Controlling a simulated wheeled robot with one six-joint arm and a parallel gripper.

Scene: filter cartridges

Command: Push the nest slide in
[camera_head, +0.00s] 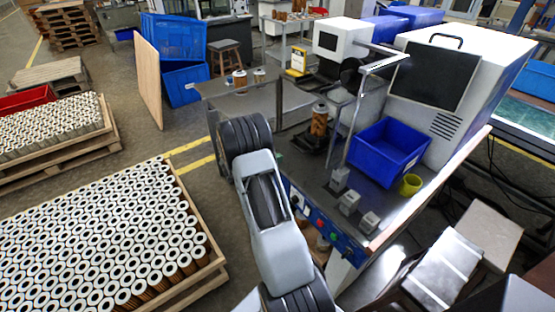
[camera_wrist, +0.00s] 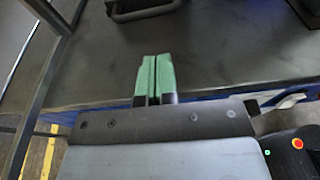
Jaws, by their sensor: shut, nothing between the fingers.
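In the wrist view, my gripper (camera_wrist: 155,78) has its two green fingers together, with nothing between them. It is over the front edge of the dark bench top. A black handle-like part (camera_wrist: 146,12), which looks like the front of the nest slide, lies at the top of that view, ahead of the fingertips with a gap of bare bench between. In the head view, the dark nest slide (camera_head: 313,145) appears at the machine's front, with a brown filter cartridge (camera_head: 319,121) standing upright over it. My arm hides most of the gripper there.
A metal frame post (camera_wrist: 40,75) stands left in the wrist view. A pallet of cartridges (camera_head: 215,272) stands left.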

